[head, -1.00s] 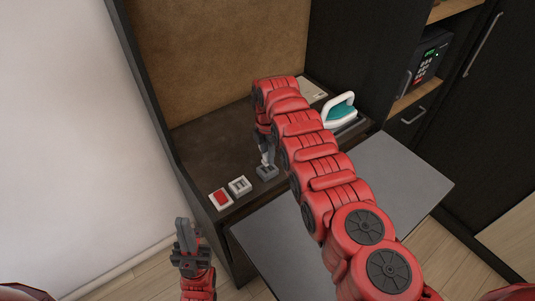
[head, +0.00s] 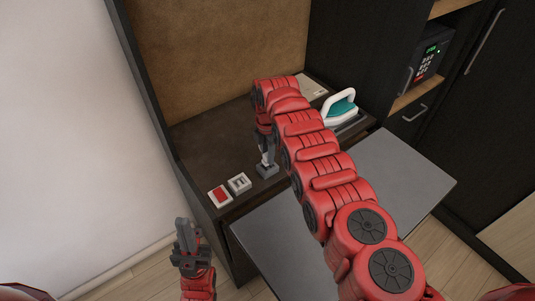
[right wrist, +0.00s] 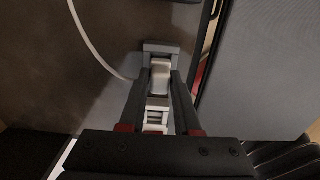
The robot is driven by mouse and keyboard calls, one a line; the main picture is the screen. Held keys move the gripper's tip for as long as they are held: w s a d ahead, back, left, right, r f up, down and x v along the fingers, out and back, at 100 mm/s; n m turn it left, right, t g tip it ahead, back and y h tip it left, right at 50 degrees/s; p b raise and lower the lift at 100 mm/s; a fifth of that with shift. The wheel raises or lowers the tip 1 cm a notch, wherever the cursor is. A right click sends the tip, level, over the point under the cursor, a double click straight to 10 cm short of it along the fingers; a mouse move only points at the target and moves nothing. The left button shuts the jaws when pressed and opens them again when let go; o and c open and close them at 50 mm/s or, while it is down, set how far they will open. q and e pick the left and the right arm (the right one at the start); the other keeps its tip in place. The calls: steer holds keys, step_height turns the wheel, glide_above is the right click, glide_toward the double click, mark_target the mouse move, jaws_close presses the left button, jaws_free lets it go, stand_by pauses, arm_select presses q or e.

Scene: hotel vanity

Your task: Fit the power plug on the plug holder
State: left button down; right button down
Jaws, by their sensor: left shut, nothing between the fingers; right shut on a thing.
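The power plug (right wrist: 159,78) is light-coloured and sits between the fingers of my right gripper (right wrist: 160,88). In the head view the right gripper (head: 264,151) points down at the front edge of the dark counter, shut on the plug. The grey plug holder (head: 267,172) is directly below it; in the right wrist view the holder (right wrist: 161,46) lies at the fingertips. The plug's end is at the holder and seems to touch it; how deep it sits is hidden. My left gripper (head: 184,236) is shut and empty, off the counter's left front.
A red switch (head: 219,195) and a white socket-like block (head: 239,183) are left of the holder. An iron (head: 340,108) stands at the back right. A grey pull-out board (head: 400,175) extends in front. A white cord (right wrist: 92,40) curves across the counter.

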steer(key=shift+f+b, duration=1.4)
steer(key=shift+b, duration=0.05)
stand_by(1.1)
steer(key=c, duration=0.5)
jaws_free()
steer(key=shift+c, duration=0.2)
